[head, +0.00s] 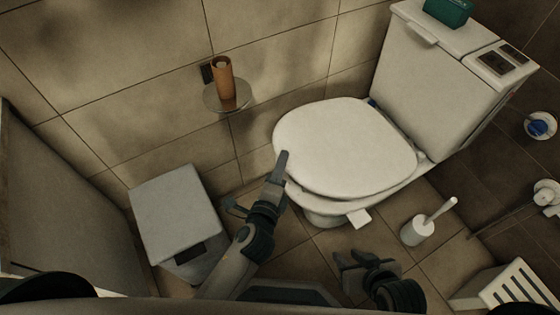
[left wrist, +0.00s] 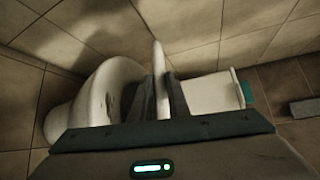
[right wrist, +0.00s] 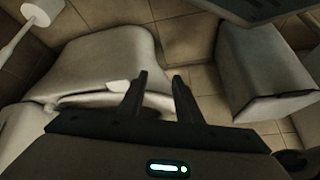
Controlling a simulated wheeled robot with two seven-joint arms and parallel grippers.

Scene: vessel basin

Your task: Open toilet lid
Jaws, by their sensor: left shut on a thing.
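The white toilet (head: 397,95) stands against the tiled wall. Its oval lid (head: 345,145) spans over the bowl in the head view, and how far it is raised is hard to tell there. My left gripper (head: 281,165) is at the lid's front left edge. In the left wrist view its fingers are shut on the thin lid (left wrist: 158,58), seen edge-on, with the bowl (left wrist: 108,90) to the left. My right gripper (head: 366,260) is open and empty, low in front of the toilet. Its fingers also show apart in the right wrist view (right wrist: 158,82).
A grey bin (head: 175,205) stands left of my left arm. A toilet brush in its holder (head: 417,230) is right of the bowl. A white slatted stool (head: 515,290) is at lower right. A wall shelf (head: 228,97) holds an orange-brown cup (head: 223,78). A green box (head: 447,12) sits on the tank.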

